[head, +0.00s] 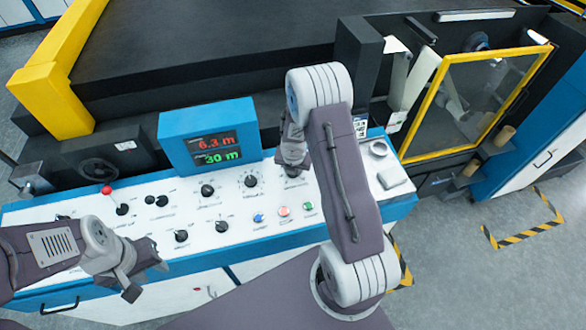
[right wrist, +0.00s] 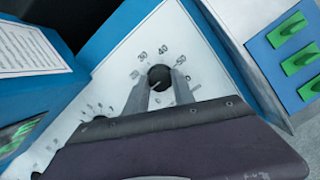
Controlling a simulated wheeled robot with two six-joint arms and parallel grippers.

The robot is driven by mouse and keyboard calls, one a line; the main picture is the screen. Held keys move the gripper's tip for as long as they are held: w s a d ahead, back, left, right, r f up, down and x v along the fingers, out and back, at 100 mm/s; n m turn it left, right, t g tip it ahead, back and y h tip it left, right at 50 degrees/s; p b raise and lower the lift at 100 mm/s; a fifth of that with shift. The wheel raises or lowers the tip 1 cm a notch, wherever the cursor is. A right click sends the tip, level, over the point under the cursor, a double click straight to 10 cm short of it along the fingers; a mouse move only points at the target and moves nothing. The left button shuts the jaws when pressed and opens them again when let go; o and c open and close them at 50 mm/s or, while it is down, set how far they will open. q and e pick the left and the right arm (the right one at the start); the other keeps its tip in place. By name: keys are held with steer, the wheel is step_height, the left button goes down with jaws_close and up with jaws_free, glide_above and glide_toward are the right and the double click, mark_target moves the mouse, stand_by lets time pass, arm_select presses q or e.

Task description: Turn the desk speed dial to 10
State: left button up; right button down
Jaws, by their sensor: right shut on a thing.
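The desk speed dial is a black round knob (right wrist: 159,77) on a white panel, with a printed scale around it on which 30 and 40 can be read. My right gripper (right wrist: 161,84) has its two grey fingers on either side of this knob, closed on it. The knob's pointer is too small to read. In the head view my right gripper (head: 292,165) is low over the desk panel and hides most of this dial. My left gripper (head: 146,281) is open and empty in front of the desk's left part.
A blue display box (head: 206,136) reads 6.3 m in red and 30 m in green. A yellow-framed guard (head: 475,103) stands at the right.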

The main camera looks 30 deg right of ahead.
steer(key=shift+w+r, duration=0.1)
steer(key=c, duration=1.1)
jaws_free()
steer(key=shift+o, duration=0.2)
steer(key=p+v, duration=0.5)
steer(key=v, duration=0.4)
